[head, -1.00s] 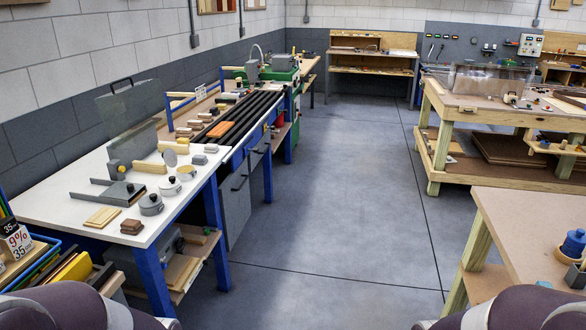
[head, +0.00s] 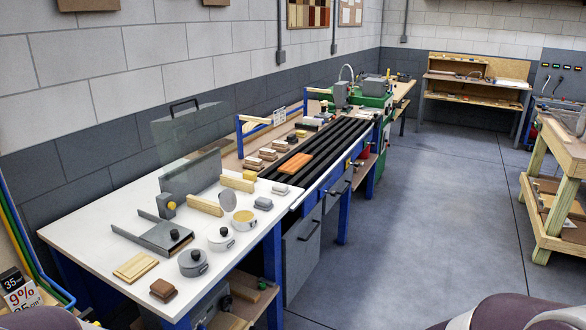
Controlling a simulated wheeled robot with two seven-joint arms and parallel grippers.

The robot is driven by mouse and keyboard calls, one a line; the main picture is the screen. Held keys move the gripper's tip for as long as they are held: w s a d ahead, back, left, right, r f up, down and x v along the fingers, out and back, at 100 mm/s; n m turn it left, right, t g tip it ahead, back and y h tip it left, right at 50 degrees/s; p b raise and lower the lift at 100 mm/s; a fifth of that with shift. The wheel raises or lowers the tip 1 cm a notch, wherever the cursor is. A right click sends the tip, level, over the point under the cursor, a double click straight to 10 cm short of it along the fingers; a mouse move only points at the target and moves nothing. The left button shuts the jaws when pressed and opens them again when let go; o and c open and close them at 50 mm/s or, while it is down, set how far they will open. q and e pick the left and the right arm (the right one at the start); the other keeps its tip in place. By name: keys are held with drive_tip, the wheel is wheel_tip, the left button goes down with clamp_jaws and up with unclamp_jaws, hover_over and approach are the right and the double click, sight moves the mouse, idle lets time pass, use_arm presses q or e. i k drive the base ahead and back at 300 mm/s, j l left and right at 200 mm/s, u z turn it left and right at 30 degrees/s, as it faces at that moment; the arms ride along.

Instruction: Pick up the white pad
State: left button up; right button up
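I cannot clearly pick out a white pad. Several small white-and-brown blocks (head: 267,154) lie on the bench beside the black rails. Neither gripper is in view; only parts of my arms show at the bottom corners.
An orange board (head: 295,163) lies on the black rails. Floor is free to the right.

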sight(280, 189)
drive_tip(key=i+l+z, duration=0.1)
drive_tip(key=i+l, duration=0.15)
drive_tip(key=i, duration=0.75)
drive_tip(key=i+l, duration=0.15)
drive_tip(key=i, duration=0.85)
drive_tip(key=i+l+z, duration=0.15)
drive_tip(key=i, duration=0.85)
